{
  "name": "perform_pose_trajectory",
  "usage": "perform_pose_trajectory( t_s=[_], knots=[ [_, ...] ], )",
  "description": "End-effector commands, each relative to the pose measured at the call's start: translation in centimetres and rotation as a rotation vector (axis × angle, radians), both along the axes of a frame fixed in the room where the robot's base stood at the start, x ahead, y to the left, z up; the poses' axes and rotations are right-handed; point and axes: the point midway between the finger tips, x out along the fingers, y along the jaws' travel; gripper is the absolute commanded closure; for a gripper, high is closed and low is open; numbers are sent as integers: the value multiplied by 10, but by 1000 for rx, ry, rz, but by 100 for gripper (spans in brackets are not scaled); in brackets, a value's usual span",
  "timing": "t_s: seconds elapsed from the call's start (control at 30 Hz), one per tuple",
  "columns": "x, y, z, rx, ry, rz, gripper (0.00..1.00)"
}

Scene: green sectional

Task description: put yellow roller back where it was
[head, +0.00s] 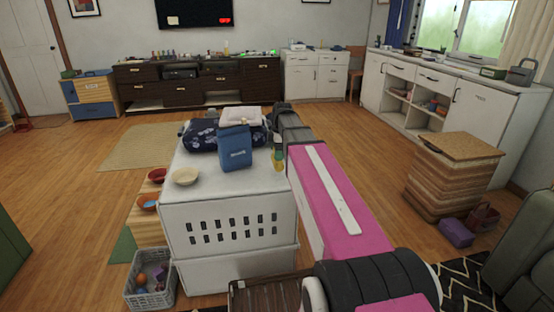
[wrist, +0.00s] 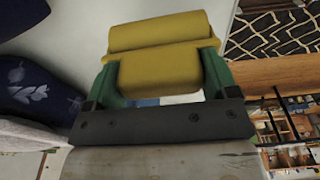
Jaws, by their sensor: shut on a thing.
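The yellow roller (wrist: 160,75) fills the middle of the wrist view, with one thick yellow part above another. My gripper (wrist: 162,72) is shut on it, with a green finger on each side. In the head view, my pink and grey arm reaches forward along the right side of a white slotted stand (head: 225,215). A small patch of the yellow roller (head: 279,155) shows there at the stand's right edge, beside my gripper (head: 277,152). I cannot tell whether the roller touches the stand top.
On the stand are a blue pouch (head: 235,148), a dark floral bag (head: 200,136), a folded pale cloth (head: 240,115) and a cream bowl (head: 186,176). A grey basket (head: 151,288) is on the floor. The stand's front top is mostly clear.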

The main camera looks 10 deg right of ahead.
Motion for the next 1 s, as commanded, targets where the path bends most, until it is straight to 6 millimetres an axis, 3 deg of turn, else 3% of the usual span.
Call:
perform_pose_trajectory(
  t_s=[0.27,0.67,0.7,0.73,1.0],
  knots=[
    [0,0,-33,0,2,0,43],
    [0,1,-38,0,1,0,43],
    [0,1,-37,0,1,0,11],
    [0,1,-37,0,0,0,1],
    [0,1,-36,0,0,0,0]
  ],
)
